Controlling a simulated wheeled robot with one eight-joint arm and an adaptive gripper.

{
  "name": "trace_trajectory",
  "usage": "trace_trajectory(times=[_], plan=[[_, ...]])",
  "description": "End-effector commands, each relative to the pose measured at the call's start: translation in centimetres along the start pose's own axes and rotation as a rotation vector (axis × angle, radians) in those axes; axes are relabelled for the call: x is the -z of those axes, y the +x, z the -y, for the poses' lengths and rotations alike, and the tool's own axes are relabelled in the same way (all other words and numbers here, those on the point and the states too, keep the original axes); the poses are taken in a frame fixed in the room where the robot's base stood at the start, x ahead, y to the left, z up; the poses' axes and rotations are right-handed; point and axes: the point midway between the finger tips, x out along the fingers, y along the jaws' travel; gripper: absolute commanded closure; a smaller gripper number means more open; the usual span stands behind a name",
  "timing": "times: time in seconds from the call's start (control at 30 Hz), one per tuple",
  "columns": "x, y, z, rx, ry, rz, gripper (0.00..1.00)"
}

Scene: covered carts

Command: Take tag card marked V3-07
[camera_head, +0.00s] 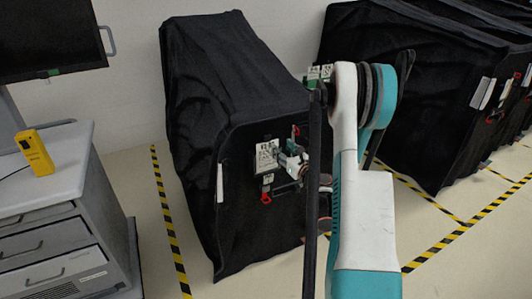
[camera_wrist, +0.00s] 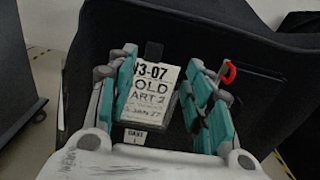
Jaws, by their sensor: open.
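The tag card (camera_wrist: 150,92) is white with dark print. In the wrist view I read "3-07" and below it "OLD" and "ART 2"; its left edge is hidden by a finger. It hangs from a dark clip on the black cover of a cart. The card also shows in the head view (camera_head: 265,156), on the front of the middle covered cart (camera_head: 240,85). My gripper (camera_wrist: 163,80) is open, with its teal fingers on either side of the card. In the head view my gripper (camera_head: 291,160) is close to the cart front, at the card's right side.
A smaller card (camera_wrist: 134,136) sits below the tag card. A red hook (camera_wrist: 229,72) is to the right. More covered carts (camera_head: 420,90) stand at the right. A grey drawer cabinet (camera_head: 60,220) with a yellow handheld device (camera_head: 35,151) is at the left.

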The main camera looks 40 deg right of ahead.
Motion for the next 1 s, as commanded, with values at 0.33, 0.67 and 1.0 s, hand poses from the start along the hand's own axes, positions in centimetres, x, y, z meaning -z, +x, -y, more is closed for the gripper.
trace_trajectory(times=[0.33, 0.67, 1.0], plan=[[0.1, 5.7, -0.1, 0.000, 0.003, 0.001, 0.53], [0.2, 8.4, -0.7, -0.001, 0.004, 0.001, 0.53], [0.0, 11.7, -0.9, 0.001, 0.004, 0.002, 0.53]])
